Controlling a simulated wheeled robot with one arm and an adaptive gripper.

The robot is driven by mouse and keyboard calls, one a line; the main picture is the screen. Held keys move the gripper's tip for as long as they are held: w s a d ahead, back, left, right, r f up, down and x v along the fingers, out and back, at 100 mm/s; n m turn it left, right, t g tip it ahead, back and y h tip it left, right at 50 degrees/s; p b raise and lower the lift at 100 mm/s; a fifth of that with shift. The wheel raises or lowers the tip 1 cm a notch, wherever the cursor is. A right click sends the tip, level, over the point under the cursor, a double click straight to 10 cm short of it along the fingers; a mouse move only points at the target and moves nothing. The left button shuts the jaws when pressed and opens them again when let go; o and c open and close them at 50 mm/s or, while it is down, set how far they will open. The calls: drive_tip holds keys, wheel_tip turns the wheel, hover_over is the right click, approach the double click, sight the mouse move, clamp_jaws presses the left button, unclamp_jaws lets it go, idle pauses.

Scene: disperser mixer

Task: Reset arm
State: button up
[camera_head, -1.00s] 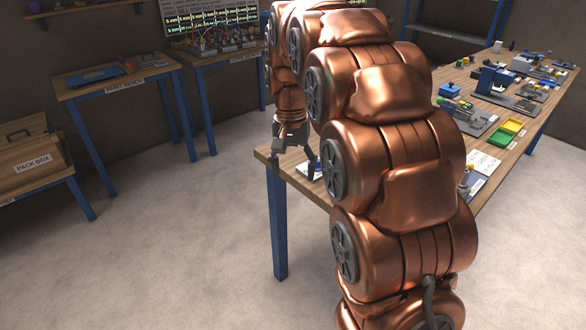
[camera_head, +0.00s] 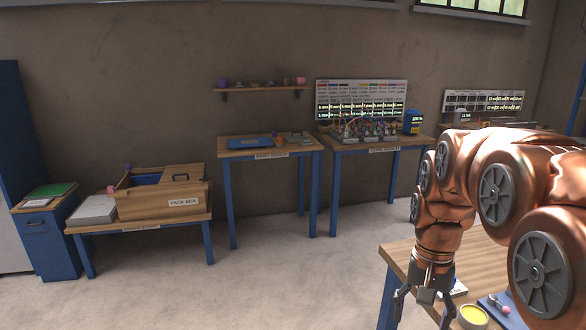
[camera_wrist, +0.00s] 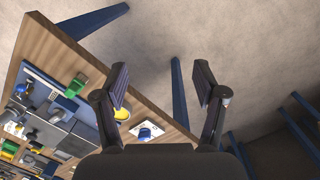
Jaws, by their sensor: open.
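My gripper (camera_head: 423,308) hangs at the end of my copper arm at the lower right of the head view, by the near-left corner of the wooden workbench (camera_head: 402,260). In the wrist view my gripper (camera_wrist: 162,82) has its two fingers wide apart with nothing between them. Bare floor and a blue table leg (camera_wrist: 178,95) show beyond the fingers. The bench edge lies to the left, partly behind the left finger. My arm hides much of the workbench in the head view.
On the workbench are a round yellow-topped item (camera_head: 473,316) and a blue base with a red knob (camera_head: 497,305). A pack box (camera_head: 190,203) stands on a low table at left. Two blue-legged benches stand against the back wall. Open floor lies between.

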drive_tip(key=s+a+f+n, duration=0.2)
drive_tip(key=s+a+f, duration=0.1)
drive_tip(key=s, duration=0.7)
drive_tip(key=s+a+f+n, duration=0.2)
drive_tip(key=s+f+n, duration=0.1)
drive_tip(key=s, duration=0.8)
drive_tip(key=shift+s+a+f+n+g, duration=0.25)
drive_tip(key=shift+a+f+n+g, duration=0.05)
drive_tip(key=shift+a+f, duration=0.15)
